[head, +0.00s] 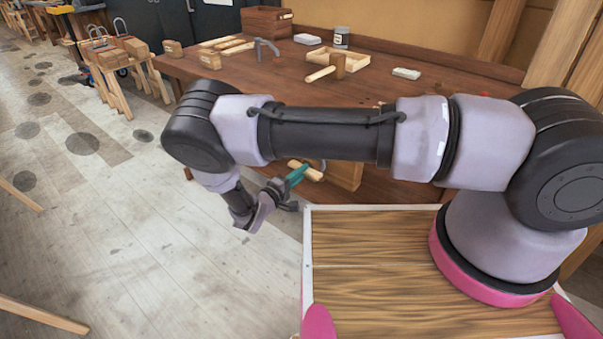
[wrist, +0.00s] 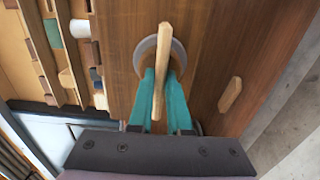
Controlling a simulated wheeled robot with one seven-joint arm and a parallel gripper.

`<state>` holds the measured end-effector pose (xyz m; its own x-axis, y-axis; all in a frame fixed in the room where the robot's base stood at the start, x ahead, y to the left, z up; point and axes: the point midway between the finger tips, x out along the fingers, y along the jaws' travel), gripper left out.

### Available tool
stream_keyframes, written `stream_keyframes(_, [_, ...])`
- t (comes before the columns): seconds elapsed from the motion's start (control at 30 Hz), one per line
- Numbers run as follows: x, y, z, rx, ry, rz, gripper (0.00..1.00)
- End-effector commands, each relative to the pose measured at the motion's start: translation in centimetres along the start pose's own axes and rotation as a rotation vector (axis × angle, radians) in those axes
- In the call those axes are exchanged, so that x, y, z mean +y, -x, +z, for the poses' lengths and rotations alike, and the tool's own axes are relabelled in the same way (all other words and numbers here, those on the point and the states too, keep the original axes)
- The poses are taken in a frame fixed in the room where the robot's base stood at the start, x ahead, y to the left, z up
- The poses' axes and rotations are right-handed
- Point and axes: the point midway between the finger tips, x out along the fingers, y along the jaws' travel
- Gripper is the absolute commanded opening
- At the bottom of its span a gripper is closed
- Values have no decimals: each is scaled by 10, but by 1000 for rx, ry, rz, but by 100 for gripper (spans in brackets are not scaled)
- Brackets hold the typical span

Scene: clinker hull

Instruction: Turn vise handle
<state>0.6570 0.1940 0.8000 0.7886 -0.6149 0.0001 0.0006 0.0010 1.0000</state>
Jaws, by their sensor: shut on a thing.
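The vise handle (wrist: 163,50) is a pale wooden bar in front of a round grey plate (wrist: 142,62) on the brown wooden bench face. In the wrist view it runs nearly upright, leaning slightly. My gripper (wrist: 162,78) has teal fingers on either side of the bar and is shut on it; the bar partly hides the fingers. In the head view my gripper (head: 300,171) is at the front side of the workbench (head: 230,78), where the pale handle (head: 311,173) shows only in part behind the fingers.
On the bench top are a mallet (head: 330,68), a shallow wooden tray (head: 347,56), a grey clamp (head: 264,47) and a dark jar (head: 341,37). Wooden trestles (head: 125,75) stand at the upper left. Open floor (head: 110,230) lies to the left of my arm.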

Motion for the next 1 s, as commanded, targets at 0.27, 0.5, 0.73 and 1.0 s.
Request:
stream_keyframes(0.27, [0,0,0,0,0,0,46])
stream_keyframes(0.5, [0,3,0,1,-1,0,46])
stream_keyframes(0.73, [0,39,-1,5,-3,0,46])
stream_keyframes(1.0, [0,90,0,2,-1,-1,46])
